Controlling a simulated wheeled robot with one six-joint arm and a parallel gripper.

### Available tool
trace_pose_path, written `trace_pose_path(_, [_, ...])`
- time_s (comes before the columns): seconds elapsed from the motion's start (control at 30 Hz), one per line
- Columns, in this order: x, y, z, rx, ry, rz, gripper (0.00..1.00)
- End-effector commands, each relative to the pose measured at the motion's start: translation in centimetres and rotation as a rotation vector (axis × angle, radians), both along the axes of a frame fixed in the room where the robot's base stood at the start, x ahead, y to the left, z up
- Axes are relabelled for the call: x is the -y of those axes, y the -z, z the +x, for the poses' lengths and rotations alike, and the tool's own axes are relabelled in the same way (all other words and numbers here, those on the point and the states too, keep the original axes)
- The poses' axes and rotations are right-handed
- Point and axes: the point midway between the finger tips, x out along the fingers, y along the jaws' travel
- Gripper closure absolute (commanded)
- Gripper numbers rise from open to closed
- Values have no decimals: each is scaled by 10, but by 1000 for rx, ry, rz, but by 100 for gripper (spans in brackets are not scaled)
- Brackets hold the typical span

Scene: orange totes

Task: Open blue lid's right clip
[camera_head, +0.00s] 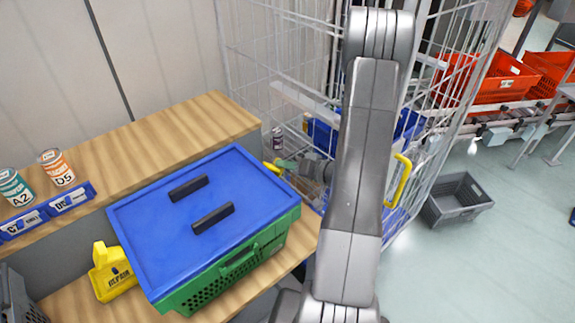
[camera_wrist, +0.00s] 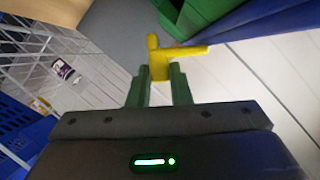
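The blue lid (camera_head: 160,220) lies on a green crate (camera_head: 283,229) on the wooden table, with two black handles on top. The yellow right clip (camera_head: 271,168) stands out from the lid's right edge and also shows in the wrist view (camera_wrist: 160,62). My gripper (camera_head: 284,164) reaches it from the right. In the wrist view, my two green fingers (camera_wrist: 159,75) sit on either side of the clip's yellow body and appear to touch it. The lid's edge and the crate show at the upper right there.
A wire cage cart (camera_head: 275,50) stands behind and right, with blue totes inside and a yellow handle (camera_head: 398,180). A yellow object (camera_head: 112,272) stands left of the crate. Cans and small blue bins sit on the rear shelf. A grey crate (camera_head: 458,198) is on the floor.

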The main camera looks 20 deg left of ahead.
Motion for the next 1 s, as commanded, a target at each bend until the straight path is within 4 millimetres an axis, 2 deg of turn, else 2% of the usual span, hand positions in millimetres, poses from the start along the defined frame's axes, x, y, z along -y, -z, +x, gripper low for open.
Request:
trace_pose_path(0.47, [0,-5,1,90,-1,-50,100])
trace_pose_path(1.0, [-3,-27,-4,502,-2,-287,100])
